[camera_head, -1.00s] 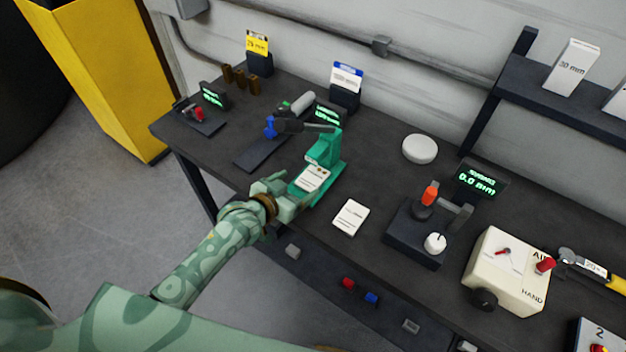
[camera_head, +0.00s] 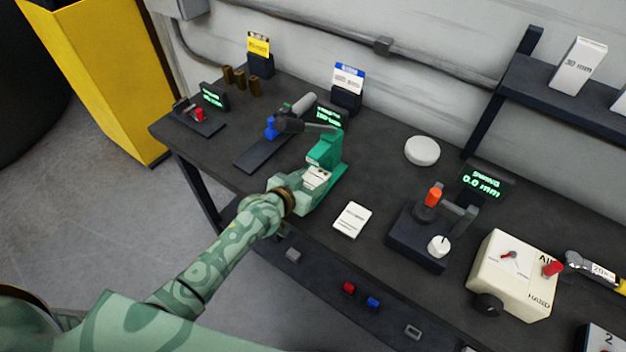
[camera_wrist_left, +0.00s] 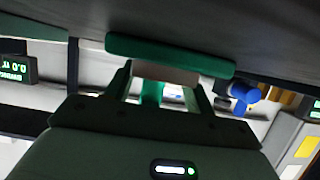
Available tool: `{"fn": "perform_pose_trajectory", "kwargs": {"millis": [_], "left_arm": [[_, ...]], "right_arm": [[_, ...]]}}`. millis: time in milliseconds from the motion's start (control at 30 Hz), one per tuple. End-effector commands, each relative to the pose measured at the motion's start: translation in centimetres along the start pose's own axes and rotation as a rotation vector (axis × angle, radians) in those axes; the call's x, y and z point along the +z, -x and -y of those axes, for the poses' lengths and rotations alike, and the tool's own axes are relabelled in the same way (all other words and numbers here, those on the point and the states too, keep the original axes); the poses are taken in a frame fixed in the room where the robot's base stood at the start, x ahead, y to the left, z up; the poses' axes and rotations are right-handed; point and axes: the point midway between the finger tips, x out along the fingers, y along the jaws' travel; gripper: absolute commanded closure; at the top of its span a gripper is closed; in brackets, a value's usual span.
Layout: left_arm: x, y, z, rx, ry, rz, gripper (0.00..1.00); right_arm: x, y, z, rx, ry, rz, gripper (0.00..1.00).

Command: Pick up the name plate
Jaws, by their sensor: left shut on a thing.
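A small white plate with dark marks, which looks like the name plate (camera_head: 317,176), is at the green stand (camera_head: 326,150) on the dark bench. My left gripper (camera_head: 302,187) reaches it from the front left and hides its near part. In the left wrist view my left gripper (camera_wrist_left: 165,85) is shut on the pale plate (camera_wrist_left: 165,73), with a green bar (camera_wrist_left: 170,53) of the stand right against it. I cannot tell whether the plate is clear of the stand. My right gripper is in neither view.
A white card (camera_head: 352,220) lies on the bench right of the stand. A blue-handled tool (camera_head: 285,124) is close behind on the left. A dark fixture with a red-orange knob (camera_head: 420,232) and a cream box (camera_head: 512,272) stand to the right. A white disc (camera_head: 422,151) lies behind.

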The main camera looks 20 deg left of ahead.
Motion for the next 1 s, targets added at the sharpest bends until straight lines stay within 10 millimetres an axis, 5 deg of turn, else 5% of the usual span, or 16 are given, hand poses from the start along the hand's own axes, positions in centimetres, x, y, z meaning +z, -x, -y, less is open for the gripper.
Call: {"fn": "perform_pose_trajectory", "kwargs": {"millis": [267, 533, 1000], "left_arm": [[-0.6, 0.3, 0.0, 0.000, 0.000, 0.000, 0.71], [-3.7, 1.6, 0.0, 0.000, 0.000, -0.002, 0.71], [1.7, 13.3, 0.0, 0.001, -0.002, 0.005, 0.71]], "right_arm": [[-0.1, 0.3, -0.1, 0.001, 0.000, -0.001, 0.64], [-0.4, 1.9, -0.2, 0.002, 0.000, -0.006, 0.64], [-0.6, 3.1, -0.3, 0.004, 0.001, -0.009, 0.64]]}}
